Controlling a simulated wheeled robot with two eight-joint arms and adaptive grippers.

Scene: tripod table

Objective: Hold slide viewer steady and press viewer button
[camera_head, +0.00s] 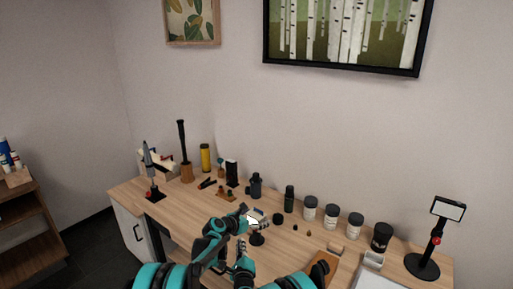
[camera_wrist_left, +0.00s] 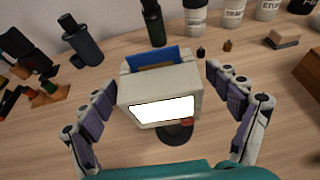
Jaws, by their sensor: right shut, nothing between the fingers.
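The slide viewer (camera_wrist_left: 158,92) is a beige box with a bright white screen, a blue piece at its top and a red button (camera_wrist_left: 187,122) at its lower right corner. It stands on a round black base (camera_wrist_left: 174,134). In the head view the viewer (camera_head: 253,221) is small and partly covered by my left gripper (camera_head: 245,215). In the left wrist view my left gripper (camera_wrist_left: 161,78) is open, with one finger on each side of the viewer; gaps seem to show, but contact is hard to judge. My right gripper (camera_head: 241,263) is shut and empty, lower and nearer than the viewer.
Several labelled jars (camera_head: 332,215) and a dark green bottle (camera_head: 289,199) stand behind and to the right. A black-based stand with a screen (camera_head: 447,209) is at the far right. A soldering-iron-like tool (camera_head: 149,160) stands at the left. Wood tabletop (camera_head: 177,211) is bare at front left.

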